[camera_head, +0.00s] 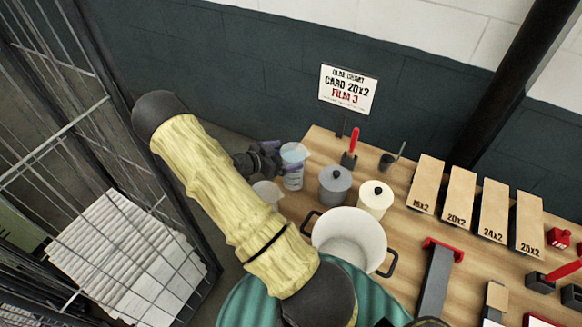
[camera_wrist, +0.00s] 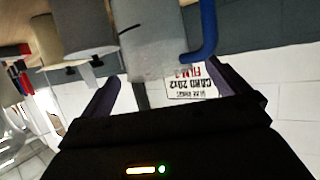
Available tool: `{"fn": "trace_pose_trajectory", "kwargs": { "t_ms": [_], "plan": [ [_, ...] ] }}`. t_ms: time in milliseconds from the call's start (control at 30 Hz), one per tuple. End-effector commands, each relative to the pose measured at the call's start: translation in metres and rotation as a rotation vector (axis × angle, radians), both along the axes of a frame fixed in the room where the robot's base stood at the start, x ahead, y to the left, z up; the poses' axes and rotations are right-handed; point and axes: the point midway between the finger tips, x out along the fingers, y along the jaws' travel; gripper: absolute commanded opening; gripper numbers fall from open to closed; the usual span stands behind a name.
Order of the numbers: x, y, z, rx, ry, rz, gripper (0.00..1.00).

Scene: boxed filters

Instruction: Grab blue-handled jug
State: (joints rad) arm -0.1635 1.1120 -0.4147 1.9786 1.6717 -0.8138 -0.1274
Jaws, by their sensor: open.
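The jug (camera_head: 293,168) is pale and translucent and stands near the left end of the wooden table. In the wrist view the jug (camera_wrist: 155,45) looks grey and appears upside down, with its blue handle (camera_wrist: 207,32) on the right. My gripper (camera_head: 280,164) is at the jug's left in the head view. In the wrist view my gripper (camera_wrist: 163,72) has its two purple fingers spread, with the jug ahead of and between their tips. Whether a finger touches the jug or handle I cannot tell.
A clear container (camera_head: 267,192) is just below my gripper. A grey lidded pot (camera_head: 335,186), a cream lidded pot (camera_head: 374,203) and a big white pot (camera_head: 349,239) stand right of the jug. A sign (camera_head: 347,90) is behind. A wire cage (camera_head: 75,130) is at the left.

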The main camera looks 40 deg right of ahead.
Motion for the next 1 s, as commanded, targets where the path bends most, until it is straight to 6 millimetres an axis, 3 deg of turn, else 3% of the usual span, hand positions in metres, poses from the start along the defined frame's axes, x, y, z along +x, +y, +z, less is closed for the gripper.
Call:
{"fn": "trace_pose_trajectory", "kwargs": {
  "t_ms": [267, 800, 833, 1000],
  "plan": [
    [-0.004, -0.031, -0.009, -0.001, 0.001, -0.002, 1.0],
    [-0.003, -0.032, -0.011, 0.0, -0.001, 0.0, 1.0],
    [-0.003, -0.032, -0.011, 0.0, -0.001, 0.0, 0.98],
    [-0.003, -0.032, -0.011, 0.0, -0.001, 0.0, 0.65]
  ]
}}
